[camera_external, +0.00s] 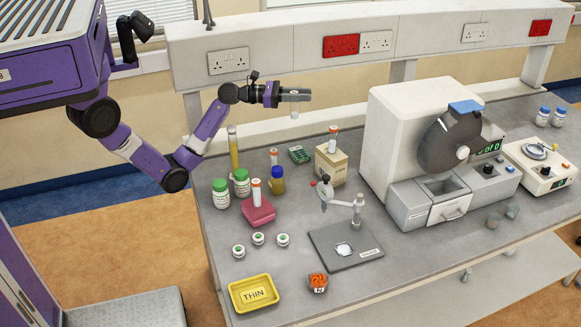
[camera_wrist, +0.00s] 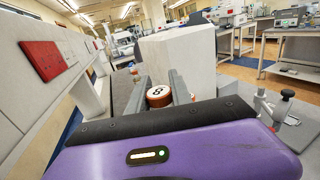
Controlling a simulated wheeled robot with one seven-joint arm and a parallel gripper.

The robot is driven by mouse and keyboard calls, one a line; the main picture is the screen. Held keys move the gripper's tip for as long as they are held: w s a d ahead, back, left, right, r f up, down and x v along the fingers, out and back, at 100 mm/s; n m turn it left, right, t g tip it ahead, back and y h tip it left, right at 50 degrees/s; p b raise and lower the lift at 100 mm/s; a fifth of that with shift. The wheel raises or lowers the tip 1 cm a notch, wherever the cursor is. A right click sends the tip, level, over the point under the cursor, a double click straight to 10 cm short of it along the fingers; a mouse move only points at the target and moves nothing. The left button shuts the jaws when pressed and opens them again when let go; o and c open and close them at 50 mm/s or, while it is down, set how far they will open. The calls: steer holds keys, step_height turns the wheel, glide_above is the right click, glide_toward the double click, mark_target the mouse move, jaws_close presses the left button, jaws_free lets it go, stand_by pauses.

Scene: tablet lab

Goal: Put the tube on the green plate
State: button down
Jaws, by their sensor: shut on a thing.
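My gripper (camera_external: 294,96) is raised above the bench, shut on a tube. The tube's pale lower end (camera_external: 294,114) shows below the fingers in the external view. In the wrist view the tube's orange-rimmed cap with a dark mark (camera_wrist: 158,95) sits between the fingers (camera_wrist: 160,90). The small dark green plate (camera_external: 300,155) lies flat on the bench, below the gripper in the picture and apart from the tube. The plate is not visible in the wrist view.
A cardboard box (camera_external: 331,167) with an orange-capped tube on top stands right of the plate. Another orange-capped tube (camera_external: 273,157) and a tall yellow cylinder (camera_external: 234,152) stand to its left. A large white machine (camera_external: 395,130) is farther right. The front bench holds a yellow tray (camera_external: 254,294).

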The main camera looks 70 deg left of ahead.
steer(key=shift+n+y, duration=0.5)
steer(key=shift+y, duration=0.3)
steer(key=shift+w+a+f+b, duration=0.25)
steer(key=shift+w+a+f, duration=0.65)
steer(key=shift+f, duration=2.4)
steer(key=shift+w+a+f+b, duration=0.2)
steer(key=shift+w+a+f, duration=0.75)
steer(key=shift+f, duration=2.4)
steer(key=shift+w+a+f+b, duration=0.35)
steer(key=shift+a+f, duration=0.95)
steer(key=shift+f, duration=2)
steer(key=shift+w+f, duration=0.1)
steer(key=c, duration=1.1)
jaws_free()
steer(key=shift+c, duration=0.2)
steer(key=v, duration=1.2)
